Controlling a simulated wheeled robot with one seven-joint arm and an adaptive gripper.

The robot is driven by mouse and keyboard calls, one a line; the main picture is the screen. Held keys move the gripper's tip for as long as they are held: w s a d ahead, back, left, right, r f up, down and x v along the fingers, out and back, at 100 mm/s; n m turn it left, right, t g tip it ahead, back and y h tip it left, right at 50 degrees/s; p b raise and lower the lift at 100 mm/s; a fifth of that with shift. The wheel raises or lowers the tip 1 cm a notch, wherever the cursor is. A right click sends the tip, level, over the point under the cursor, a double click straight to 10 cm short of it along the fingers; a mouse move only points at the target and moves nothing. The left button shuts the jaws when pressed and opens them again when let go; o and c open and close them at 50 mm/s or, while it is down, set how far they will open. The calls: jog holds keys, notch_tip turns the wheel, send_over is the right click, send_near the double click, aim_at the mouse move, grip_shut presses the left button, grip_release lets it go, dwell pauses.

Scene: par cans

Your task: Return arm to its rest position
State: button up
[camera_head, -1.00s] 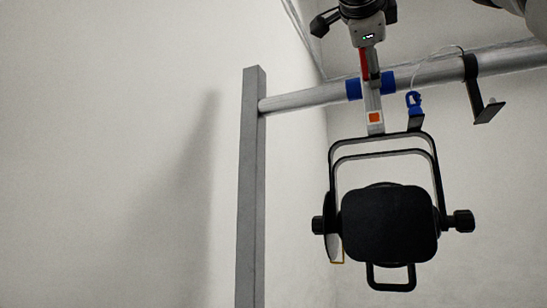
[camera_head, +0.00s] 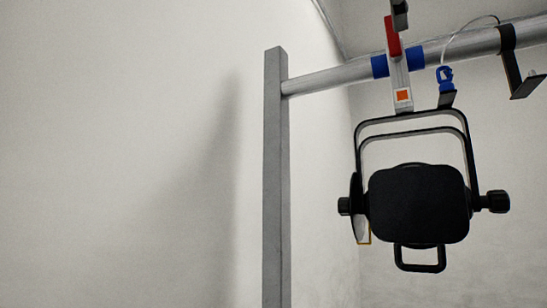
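My gripper and arm do not show in the head view. A black par can (camera_head: 418,204) hangs by its black yoke (camera_head: 411,121) below a horizontal pipe. A pale clamp (camera_head: 399,76) with an orange square and a red part (camera_head: 392,36) sits at the pipe above the yoke.
The grey pipe (camera_head: 330,77) joins a grey upright post (camera_head: 276,180). Blue collars (camera_head: 416,58) flank the clamp. A blue clip (camera_head: 446,78) on a thin cable and a black bracket (camera_head: 513,65) hang to the right. The space left of the post is clear to the white wall.

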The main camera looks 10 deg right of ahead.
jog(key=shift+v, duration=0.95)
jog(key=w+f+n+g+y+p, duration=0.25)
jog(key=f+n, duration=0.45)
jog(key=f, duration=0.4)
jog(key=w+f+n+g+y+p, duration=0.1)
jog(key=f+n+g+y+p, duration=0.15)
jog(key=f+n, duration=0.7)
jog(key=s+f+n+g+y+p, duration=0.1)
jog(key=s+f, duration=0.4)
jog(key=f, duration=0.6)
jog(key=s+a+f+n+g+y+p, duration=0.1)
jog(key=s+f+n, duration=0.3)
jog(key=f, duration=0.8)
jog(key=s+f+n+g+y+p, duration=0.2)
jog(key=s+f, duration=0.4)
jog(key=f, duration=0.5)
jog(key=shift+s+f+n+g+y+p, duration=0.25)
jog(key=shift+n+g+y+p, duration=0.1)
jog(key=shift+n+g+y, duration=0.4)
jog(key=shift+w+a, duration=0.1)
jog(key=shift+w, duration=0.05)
